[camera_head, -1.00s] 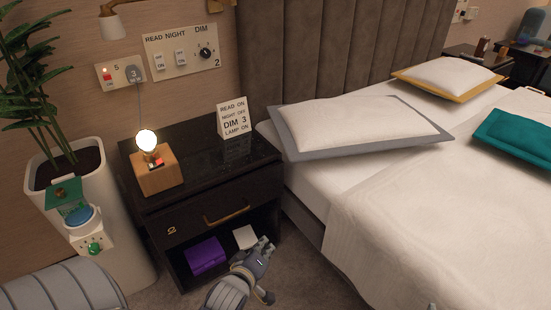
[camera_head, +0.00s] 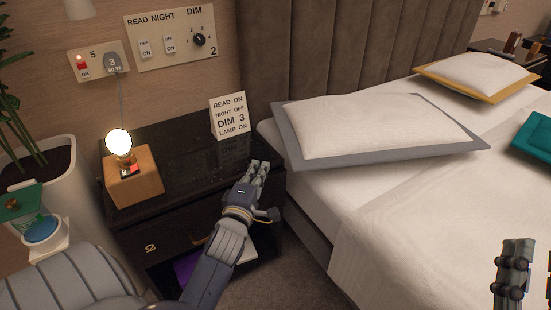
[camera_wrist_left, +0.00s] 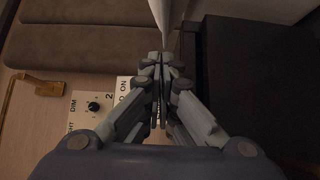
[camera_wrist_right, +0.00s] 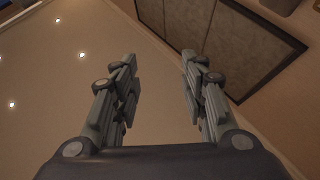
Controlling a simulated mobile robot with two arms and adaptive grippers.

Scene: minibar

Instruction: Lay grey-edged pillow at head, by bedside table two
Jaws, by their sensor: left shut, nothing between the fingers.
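The grey-edged pillow (camera_head: 370,125), white with a flat grey border, lies at the head of the bed (camera_head: 400,220) on the side by the near bedside table (camera_head: 185,150). Its lower left corner reaches close to the mattress edge. The wall panel above that table is marked 2. My left gripper (camera_head: 259,172) is shut and empty, by the table's right front edge, left of the bed and apart from the pillow. In the left wrist view its fingers (camera_wrist_left: 164,70) are together, with a white edge just beyond them. My right gripper (camera_head: 513,268) is open and empty over the bed.
A lit lamp (camera_head: 133,175) and a sign card (camera_head: 229,116) stand on the table. A yellow-edged pillow (camera_head: 478,75) lies at the bed's far side, with a teal item (camera_head: 535,135) nearer. A potted plant (camera_head: 45,180) stands left. The padded headboard (camera_head: 350,45) backs the bed.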

